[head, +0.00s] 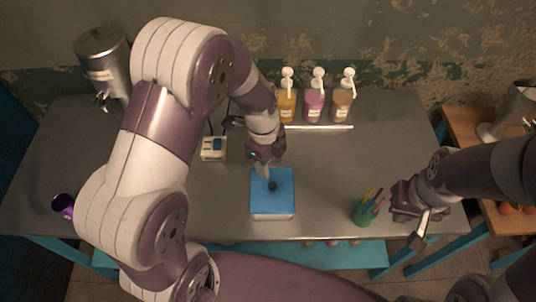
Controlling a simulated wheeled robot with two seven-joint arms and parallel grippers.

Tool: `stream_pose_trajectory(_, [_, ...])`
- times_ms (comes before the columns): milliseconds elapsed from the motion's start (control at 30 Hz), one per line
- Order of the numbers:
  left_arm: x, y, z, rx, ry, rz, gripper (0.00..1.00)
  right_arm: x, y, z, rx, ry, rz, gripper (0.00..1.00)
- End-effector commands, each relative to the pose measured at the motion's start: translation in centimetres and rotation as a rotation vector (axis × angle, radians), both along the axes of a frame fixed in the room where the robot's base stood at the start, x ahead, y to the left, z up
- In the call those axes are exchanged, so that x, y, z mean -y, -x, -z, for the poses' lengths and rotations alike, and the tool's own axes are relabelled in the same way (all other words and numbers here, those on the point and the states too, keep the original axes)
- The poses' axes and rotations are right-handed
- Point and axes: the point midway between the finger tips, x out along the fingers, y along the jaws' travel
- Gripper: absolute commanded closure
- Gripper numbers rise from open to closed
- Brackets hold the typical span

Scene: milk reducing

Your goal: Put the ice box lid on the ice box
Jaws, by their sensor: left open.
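The ice box (273,216) is a pale box near the front middle of the table. Its blue square lid (284,199) with a dark knob (272,186) lies on top of it. From this angle I cannot tell whether the lid is fully seated. My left gripper (263,169) is open, pointing down just above the lid's back edge, close to the knob. My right gripper (412,226) is at the table's right front, away from the ice box; its jaws are unclear.
A green cup with coloured sticks (363,213) stands between the ice box and my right gripper. Pump bottles (314,105) line the back. A scale (213,150), metal dispenser (104,62) and purple cup (63,205) are to the left.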

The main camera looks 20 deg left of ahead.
Motion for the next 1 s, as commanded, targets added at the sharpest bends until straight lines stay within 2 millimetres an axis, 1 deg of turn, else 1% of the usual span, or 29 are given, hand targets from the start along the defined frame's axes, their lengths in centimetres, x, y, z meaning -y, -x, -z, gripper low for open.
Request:
stream_pose_trajectory(33, [-0.1,-0.2,-0.9,0.005,0.001,-0.002,0.51,0.0,0.0,0.5,0.0,0.0,0.0,1.0])
stream_pose_trajectory(100, [-0.3,-0.2,-2.2,0.004,0.0,0.0,0.51,0.0,0.0,0.7,0.0,0.0,0.0,1.0])
stream_pose_trajectory(200, [-0.4,-0.2,-3.6,0.002,0.001,-0.003,0.51,0.0,0.0,0.8,0.001,0.0,0.0,1.0])
stream_pose_trajectory(267, [-0.6,0.0,-4.1,-0.001,-0.003,-0.04,0.51,0.0,0.0,0.9,0.001,0.0,0.0,1.0])
stream_pose_trajectory(333, [-1.3,0.7,-4.6,-0.005,-0.019,-0.189,0.51,0.0,0.0,0.8,0.001,0.0,0.0,1.0])
stream_pose_trajectory(367, [-1.7,1.1,-4.8,-0.007,-0.027,-0.292,0.51,0.0,0.0,0.8,0.001,0.0,0.0,1.0])
stream_pose_trajectory(467, [-3.3,3.2,-5.5,-0.006,-0.051,-0.744,0.51,0.0,0.0,0.8,0.001,0.0,0.0,1.0])
stream_pose_trajectory(500, [-3.9,4.1,-5.7,-0.004,-0.053,-0.931,0.51,0.0,0.0,0.8,0.001,0.0,0.0,1.0])
stream_pose_trajectory(600, [-5.2,6.2,-6.0,0.001,-0.042,-1.358,0.51,0.0,0.0,0.8,0.001,0.0,0.0,1.0])
stream_pose_trajectory(700, [-5.9,7.9,-6.1,0.001,-0.018,-1.661,0.51,0.0,0.0,0.8,0.001,0.0,0.0,1.0])
stream_pose_trajectory(800, [-6.2,8.7,-6.1,-0.001,-0.001,-1.819,0.51,0.0,0.0,0.8,0.001,0.0,0.0,1.0])
stream_pose_trajectory(900, [-6.3,8.9,-6.0,-0.002,0.003,-1.859,0.51,0.0,0.0,0.8,0.001,0.0,0.0,1.0])
stream_pose_trajectory(1000, [-6.3,8.9,-6.0,-0.003,0.003,-1.859,0.51,0.0,0.0,0.8,0.001,0.0,0.0,1.0])
